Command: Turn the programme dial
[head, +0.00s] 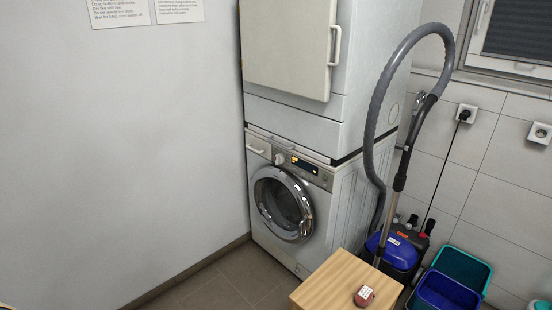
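The programme dial (280,159) is a small round pale knob on the control panel of the lower front-loading machine (262,237). It sits left of a dark display (305,166) with a small orange light. The dial's pointer mark is too small to read. The machine's round chrome-rimmed door (284,204) is below the panel and looks shut. Neither of my grippers can be seen in the head view.
A white dryer (300,113) is stacked on top, its door shut. Floor (215,292) at left is clear.

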